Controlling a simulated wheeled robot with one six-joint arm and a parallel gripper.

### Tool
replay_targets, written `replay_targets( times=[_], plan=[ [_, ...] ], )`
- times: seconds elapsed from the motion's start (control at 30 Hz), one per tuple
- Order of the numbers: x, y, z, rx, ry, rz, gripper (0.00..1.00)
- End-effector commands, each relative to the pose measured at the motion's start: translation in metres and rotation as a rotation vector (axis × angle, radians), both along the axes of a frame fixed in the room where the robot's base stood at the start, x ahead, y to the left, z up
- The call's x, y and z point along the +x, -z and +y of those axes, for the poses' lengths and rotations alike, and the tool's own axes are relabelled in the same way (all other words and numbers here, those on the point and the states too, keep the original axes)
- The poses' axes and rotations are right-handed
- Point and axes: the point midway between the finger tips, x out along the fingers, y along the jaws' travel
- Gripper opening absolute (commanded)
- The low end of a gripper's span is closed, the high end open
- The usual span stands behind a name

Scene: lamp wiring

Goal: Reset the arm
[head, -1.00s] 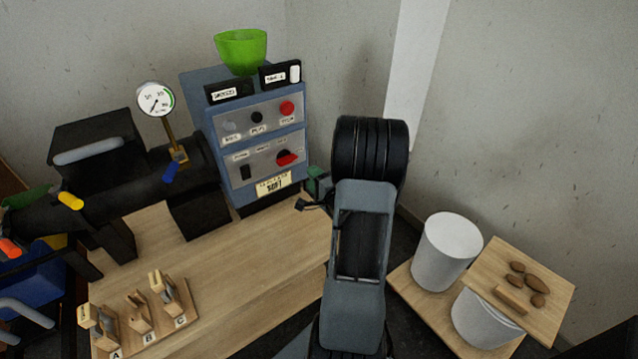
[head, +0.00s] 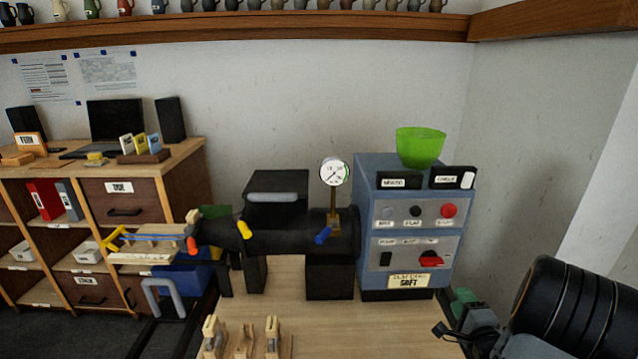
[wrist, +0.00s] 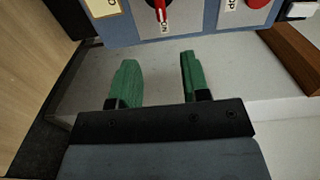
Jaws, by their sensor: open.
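My arm shows at the lower right of the head view as a thick black joint and grey-blue link. My gripper (wrist: 155,85) shows in the wrist view with two green fingers standing apart and nothing between them. Part of its green tip (head: 462,302) shows in the head view, beside the right side of the blue control box (head: 416,222). Much of the gripper is hidden in the head view.
A wooden bench (head: 300,308) carries a black machine (head: 285,235) with a pressure gauge (head: 334,172), a green bowl (head: 420,147) atop the box, and several wooden clips (head: 243,342) in front. Shelves (head: 125,171) stand at the left. Walls close in at the right.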

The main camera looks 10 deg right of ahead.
Motion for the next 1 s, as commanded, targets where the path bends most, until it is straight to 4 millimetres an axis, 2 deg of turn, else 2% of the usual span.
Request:
replay_targets(
  times=[0.07, 0.17, 0.23, 0.3, 0.43, 0.57, 0.67, 0.7, 0.8, 0.9, 1.0],
  plan=[
    [-0.001, 0.009, -0.002, -0.070, 0.013, 0.061, 0.43],
    [-0.007, 0.038, -0.015, -0.214, 0.063, 0.258, 0.43],
    [-0.020, 0.064, -0.025, -0.317, 0.095, 0.451, 0.43],
    [-0.037, 0.080, -0.033, -0.425, 0.103, 0.656, 0.43],
    [-0.060, 0.080, -0.026, -0.602, 0.007, 1.001, 0.43],
    [-0.076, 0.055, 0.009, -0.735, -0.203, 1.266, 0.43],
    [-0.086, 0.022, 0.051, -0.822, -0.424, 1.394, 0.43],
    [-0.090, 0.006, 0.072, -0.855, -0.524, 1.421, 0.43],
    [-0.101, -0.038, 0.130, -0.932, -0.777, 1.429, 0.43],
    [-0.111, -0.077, 0.181, -1.004, -0.956, 1.371, 0.43],
    [-0.116, -0.111, 0.220, -1.074, -1.035, 1.280, 0.43]
  ],
)
